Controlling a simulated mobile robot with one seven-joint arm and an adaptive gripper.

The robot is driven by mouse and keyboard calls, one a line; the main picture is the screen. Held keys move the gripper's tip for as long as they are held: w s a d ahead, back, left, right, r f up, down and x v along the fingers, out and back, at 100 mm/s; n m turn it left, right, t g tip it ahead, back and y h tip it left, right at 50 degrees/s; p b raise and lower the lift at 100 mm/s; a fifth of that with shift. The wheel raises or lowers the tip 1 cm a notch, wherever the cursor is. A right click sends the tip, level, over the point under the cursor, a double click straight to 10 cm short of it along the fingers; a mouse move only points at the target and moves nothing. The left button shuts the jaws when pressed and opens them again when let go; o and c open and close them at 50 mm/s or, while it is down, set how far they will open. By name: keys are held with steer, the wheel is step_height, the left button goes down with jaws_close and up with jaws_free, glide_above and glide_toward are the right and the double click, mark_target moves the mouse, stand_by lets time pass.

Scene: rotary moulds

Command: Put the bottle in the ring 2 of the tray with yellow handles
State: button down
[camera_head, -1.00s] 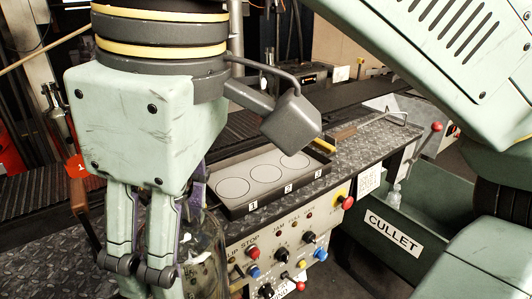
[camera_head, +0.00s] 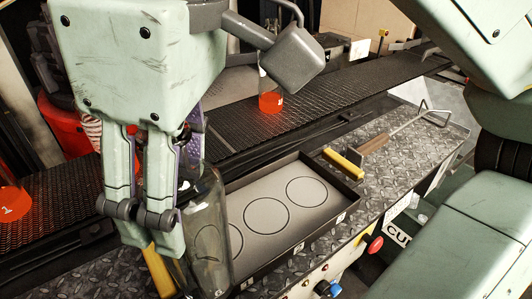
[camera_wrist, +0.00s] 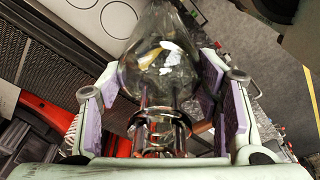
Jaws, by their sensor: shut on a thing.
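A clear, smoky glass bottle (camera_head: 208,225) is held neck up, roughly upright, over the left end of the tray. My gripper (camera_head: 152,215) is shut on its upper part. The wrist view also shows the bottle (camera_wrist: 160,75) between the purple pads of my gripper (camera_wrist: 162,105). The dark tray (camera_head: 352,187) has a grey floor with three outlined rings. Ring 2 (camera_head: 267,216) is the middle one and is empty. Ring 3 (camera_head: 307,192) is empty too. Ring 1 (camera_head: 232,240) is partly hidden by the bottle. Yellow handles (camera_head: 343,162) sit at the tray's ends.
A dark mesh conveyor (camera_head: 340,92) runs behind the tray, with a glowing orange-based bottle (camera_head: 270,102) on it. Another orange piece (camera_head: 10,198) is at the left edge. A tool with a wire loop (camera_head: 410,125) lies right of the tray. Buttons line the front edge.

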steer(key=w+d+f+p, duration=0.2)
steer(key=w+d, duration=0.1)
steer(key=w, duration=0.4)
steer(key=w+d+f+p, duration=0.2)
steer(key=w+d+f, duration=0.1)
steer(key=w, duration=0.4)
steer(key=shift+w+d, duration=0.2)
steer(key=shift+d, duration=0.15)
steer(key=shift+f, duration=0.1)
steer(key=c, duration=0.5)
jaws_free()
steer(key=r, duration=0.4)
steer(key=d+r+p, duration=0.1)
steer(key=r, duration=0.3)
steer(key=d+r, duration=0.1)
steer(key=r, duration=0.3)
steer(key=shift+s+r, duration=0.1)
steer(key=shift+s, duration=0.05)
steer(key=shift+a, duration=0.1)
